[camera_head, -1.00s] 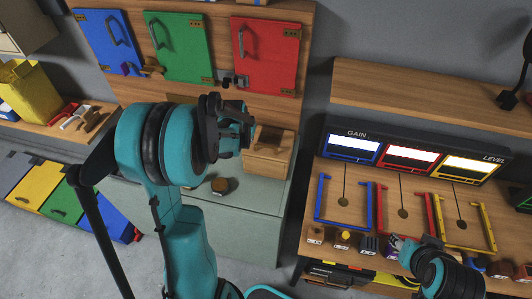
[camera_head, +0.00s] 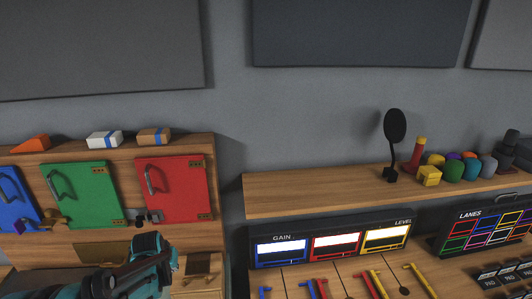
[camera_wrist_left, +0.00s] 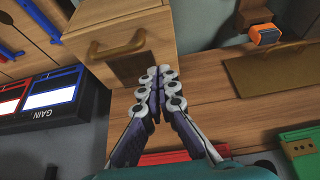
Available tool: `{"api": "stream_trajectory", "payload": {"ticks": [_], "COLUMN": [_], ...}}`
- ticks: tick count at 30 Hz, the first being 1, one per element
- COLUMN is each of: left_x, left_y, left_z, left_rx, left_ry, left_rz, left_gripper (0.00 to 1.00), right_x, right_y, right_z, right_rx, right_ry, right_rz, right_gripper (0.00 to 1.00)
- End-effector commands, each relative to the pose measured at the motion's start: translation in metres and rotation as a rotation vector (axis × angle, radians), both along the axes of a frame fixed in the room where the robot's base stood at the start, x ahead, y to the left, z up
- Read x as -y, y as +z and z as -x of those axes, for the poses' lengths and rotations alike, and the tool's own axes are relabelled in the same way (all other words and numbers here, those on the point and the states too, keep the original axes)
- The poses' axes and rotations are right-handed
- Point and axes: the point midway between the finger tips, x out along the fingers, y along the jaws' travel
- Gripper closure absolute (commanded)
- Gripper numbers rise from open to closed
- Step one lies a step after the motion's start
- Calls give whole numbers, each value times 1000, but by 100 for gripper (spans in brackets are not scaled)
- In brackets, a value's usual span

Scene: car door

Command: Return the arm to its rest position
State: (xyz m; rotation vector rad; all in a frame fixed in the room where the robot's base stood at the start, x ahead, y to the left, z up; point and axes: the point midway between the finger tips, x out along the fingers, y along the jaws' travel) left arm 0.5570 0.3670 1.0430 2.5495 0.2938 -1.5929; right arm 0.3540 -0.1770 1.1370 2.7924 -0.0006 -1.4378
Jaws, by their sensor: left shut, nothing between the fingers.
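My left gripper (camera_head: 165,258) shows small at the bottom left of the head view, in front of the wooden cabinet and below its red door. In the left wrist view its two fingers (camera_wrist_left: 158,84) meet at the tips, with nothing between them. There the fingertips appear in front of a wooden drawer box (camera_wrist_left: 160,28) with a brass handle (camera_wrist_left: 118,45); I cannot tell whether they touch it. My left arm comes in from the lower left and is mostly cut off by the frame. My right arm and gripper are not in view.
The wooden cabinet carries blue (camera_head: 14,200), green (camera_head: 80,194) and red (camera_head: 174,188) doors, all shut. A GAIN/LEVEL panel (camera_head: 328,242) stands below a wooden shelf (camera_head: 300,195). The shelf holds a dark round-headed stand (camera_head: 395,128) and several coloured objects.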

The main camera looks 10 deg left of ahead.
Motion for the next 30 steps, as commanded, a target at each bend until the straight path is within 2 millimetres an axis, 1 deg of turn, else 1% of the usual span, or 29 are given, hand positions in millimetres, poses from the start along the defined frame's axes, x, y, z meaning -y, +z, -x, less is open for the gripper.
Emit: {"api": "stream_trajectory", "payload": {"ticks": [5,6,8,10,14,15,18,21,24,27,30], "left_x": [46,60,79,99,134,143,162,175,183,187,188], "left_y": [19,24,30,34,33,30,21,11,3,0,-1], "left_z": [29,39,55,76,116,129,158,180,195,202,203], "left_rx": [27,35,48,64,95,104,126,145,157,163,165], "left_ry": [-43,-56,-75,-98,-140,-152,-182,-204,-221,-228,-229], "left_rz": [-9,-10,-13,-17,-21,-20,-21,-21,-19,-18,-18], "left_gripper": [100,100,100,100,100,100,100,100,100,100,100], "right_x": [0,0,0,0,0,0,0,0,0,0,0], "right_y": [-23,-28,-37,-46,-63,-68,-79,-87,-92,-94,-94], "right_z": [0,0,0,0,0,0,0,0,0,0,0], "right_rx": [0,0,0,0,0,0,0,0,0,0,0], "right_ry": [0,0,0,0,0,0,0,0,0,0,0], "right_rz": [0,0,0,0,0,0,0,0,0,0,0], "right_gripper": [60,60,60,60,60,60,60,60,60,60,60]}}
